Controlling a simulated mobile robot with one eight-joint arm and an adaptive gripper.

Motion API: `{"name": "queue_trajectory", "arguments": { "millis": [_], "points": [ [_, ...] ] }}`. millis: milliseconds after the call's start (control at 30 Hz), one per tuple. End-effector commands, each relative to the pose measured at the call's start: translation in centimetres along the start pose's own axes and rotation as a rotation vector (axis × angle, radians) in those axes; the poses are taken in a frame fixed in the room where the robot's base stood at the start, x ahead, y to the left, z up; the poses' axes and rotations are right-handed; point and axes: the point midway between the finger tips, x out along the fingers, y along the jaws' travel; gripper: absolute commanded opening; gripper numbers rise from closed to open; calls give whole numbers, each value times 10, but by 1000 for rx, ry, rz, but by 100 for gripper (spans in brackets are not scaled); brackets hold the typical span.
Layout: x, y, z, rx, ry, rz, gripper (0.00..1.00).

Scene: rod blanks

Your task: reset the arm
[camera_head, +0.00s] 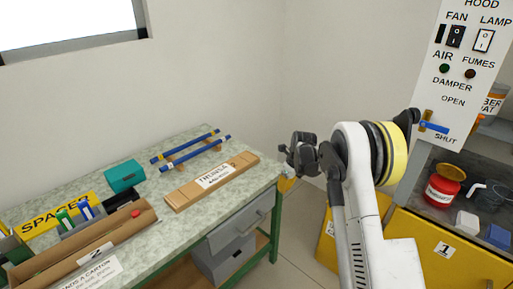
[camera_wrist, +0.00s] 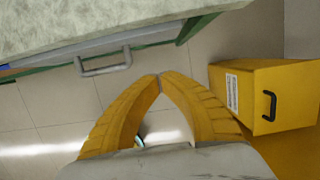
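My arm (camera_head: 360,190) is white with a yellow band and stands right of the middle in the head view, in front of the gap between the bench and the yellow cabinet. My gripper (camera_wrist: 159,76) shows in the wrist view with two yellow ribbed fingers. Their tips meet and nothing is seen held between them. Floor tiles show below the fingers. In the head view the dark wrist end is near the bench's right corner, and the fingertips are hard to make out.
A drawer handle (camera_wrist: 103,65) and a yellow box (camera_wrist: 265,95) flank the gripper.

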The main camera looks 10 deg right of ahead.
Motion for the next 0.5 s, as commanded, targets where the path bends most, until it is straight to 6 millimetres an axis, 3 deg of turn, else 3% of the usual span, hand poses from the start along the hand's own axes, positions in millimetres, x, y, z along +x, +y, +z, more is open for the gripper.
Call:
{"name": "queue_trajectory", "arguments": {
  "millis": [67,167,367,500],
  "points": [
    [-6,2,1,-19,-2,-3,0],
    [-31,9,3,-109,-8,-19,0],
    [-126,47,-1,-505,-21,-89,0],
    [-190,83,-18,-824,-14,-151,0]
  ]
}}
